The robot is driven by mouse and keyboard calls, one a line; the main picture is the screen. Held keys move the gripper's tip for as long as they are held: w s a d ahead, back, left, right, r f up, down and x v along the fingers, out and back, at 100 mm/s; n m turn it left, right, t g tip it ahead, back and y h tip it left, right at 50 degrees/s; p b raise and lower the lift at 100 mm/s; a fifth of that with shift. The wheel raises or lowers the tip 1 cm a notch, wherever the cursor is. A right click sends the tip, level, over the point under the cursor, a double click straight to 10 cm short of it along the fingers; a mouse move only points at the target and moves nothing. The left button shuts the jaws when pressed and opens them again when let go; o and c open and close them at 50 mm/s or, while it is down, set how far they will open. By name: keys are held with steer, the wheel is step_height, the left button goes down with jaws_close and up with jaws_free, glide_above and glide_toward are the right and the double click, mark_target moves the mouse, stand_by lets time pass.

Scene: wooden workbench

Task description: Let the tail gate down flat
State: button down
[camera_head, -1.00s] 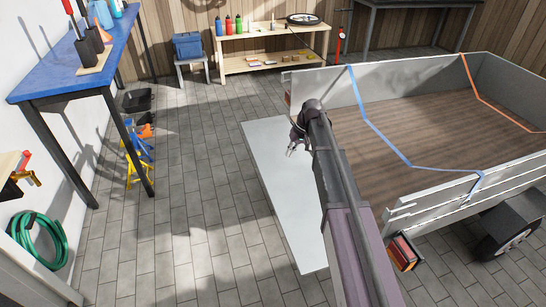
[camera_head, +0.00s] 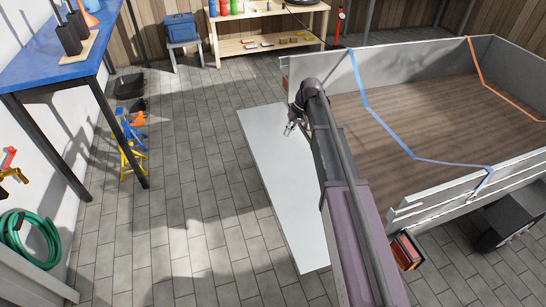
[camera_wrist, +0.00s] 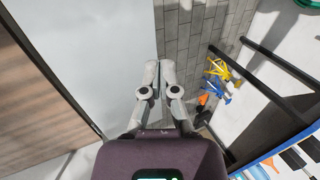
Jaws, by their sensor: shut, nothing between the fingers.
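The tail gate (camera_head: 280,190) is a long pale grey panel at the open left end of the trailer (camera_head: 440,105). It is folded outward and looks flat or nearly so; I cannot tell whether it is fully level. My arm hides part of its hinge side. My gripper (camera_head: 289,129) is over the upper part of the panel, shut and empty. In the wrist view the gripper (camera_wrist: 161,66) is near the gate's outer edge, with the pale panel (camera_wrist: 105,50) to its left. Contact with the panel is not visible.
A blue strap (camera_head: 375,122) and an orange strap (camera_head: 482,68) cross the trailer. A red tail light (camera_head: 407,250) is at its near corner. A blue-topped bench (camera_head: 60,50), yellow and blue stands (camera_head: 131,150) and a green hose (camera_head: 30,240) are left. The tiled floor between is clear.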

steer(key=shift+f, duration=0.1)
steer(key=b+x, duration=1.2)
steer(key=x, duration=0.2)
steer(key=shift+b, duration=0.4)
stand_by(0.4)
steer(key=h+b, duration=0.3)
steer(key=b, duration=0.2)
glide_above(266, 183)
steer(key=shift+t, duration=0.4)
steer(key=f, duration=0.6)
steer(key=shift+w+d+f, duration=0.2)
steer(key=shift+d, duration=0.1)
steer(key=f+b, duration=0.1)
steer(key=b, duration=0.1)
steer(key=f+b, duration=0.1)
steer(key=f, duration=0.1)
steer(key=shift+s+a+f+b, duration=0.1)
steer(key=shift+a+f+b, duration=0.15)
steer(key=shift+a+b, duration=0.15)
steer(key=shift+r, duration=0.2)
step_height(266, 183, up, 14)
steer(key=p, duration=1.4)
